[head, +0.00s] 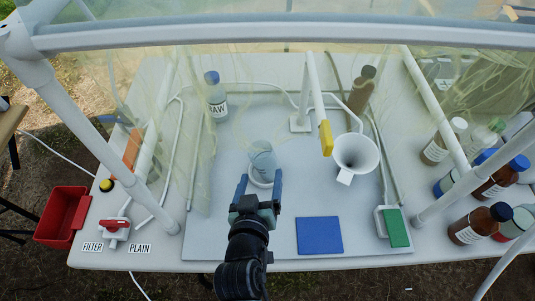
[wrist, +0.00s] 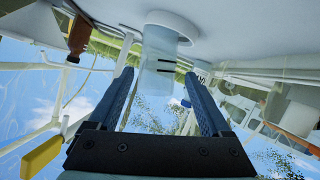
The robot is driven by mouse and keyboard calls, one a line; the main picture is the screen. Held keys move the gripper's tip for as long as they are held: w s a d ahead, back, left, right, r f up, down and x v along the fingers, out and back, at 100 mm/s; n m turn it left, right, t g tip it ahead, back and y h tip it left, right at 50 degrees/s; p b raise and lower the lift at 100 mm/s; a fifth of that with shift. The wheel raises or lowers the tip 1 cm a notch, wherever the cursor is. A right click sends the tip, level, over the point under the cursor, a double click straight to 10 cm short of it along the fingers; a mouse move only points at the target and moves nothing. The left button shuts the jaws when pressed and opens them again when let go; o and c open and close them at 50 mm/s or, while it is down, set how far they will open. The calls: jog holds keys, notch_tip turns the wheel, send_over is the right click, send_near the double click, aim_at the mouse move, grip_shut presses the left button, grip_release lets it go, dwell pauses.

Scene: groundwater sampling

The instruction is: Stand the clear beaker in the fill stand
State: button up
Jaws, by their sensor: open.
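The clear beaker (head: 262,154) stands upright near the middle of the grey work surface. A white round base (head: 262,181) shows at its foot; I cannot tell whether this is the fill stand.
A white funnel (head: 357,154) and a white post with a yellow lever (head: 326,138) stand right of the beaker. A RAW bottle (head: 216,98) is behind left. A blue mat (head: 320,235) and green pad (head: 396,228) lie at front right. Several bottles stand far right.

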jog(key=x, duration=0.5)
jog(key=b+x, duration=0.1)
jog(key=x, duration=0.4)
jog(key=shift+w+d+f, duration=0.2)
jog(key=shift+d, duration=0.1)
